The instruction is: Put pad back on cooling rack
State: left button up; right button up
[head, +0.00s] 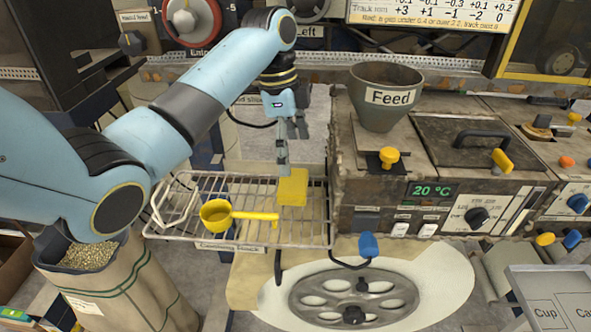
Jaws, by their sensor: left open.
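The yellow pad (292,188) is a block at the right part of the wire cooling rack (180,236). It appears to rest on the rack's wires. My left gripper (291,150) points down just above the pad, with its fingers apart. One finger reaches close to the pad's top left edge; I cannot tell whether it touches. Nothing shows between the fingers. My right gripper is not in view.
A yellow scoop (216,213) lies on the rack left of the pad. The machine with the Feed funnel (387,95) stands close on the right. A sack of pellets (88,256) stands at lower left. A round slotted plate (354,296) is below the machine.

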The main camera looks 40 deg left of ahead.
aim_at(288, 178)
pick_arm(q)
jog(key=r, duration=0.3)
jog(key=a+r, duration=0.1)
jog(key=r, duration=0.1)
jog(key=shift+s+r, duration=0.15)
jog(key=shift+r, duration=0.2)
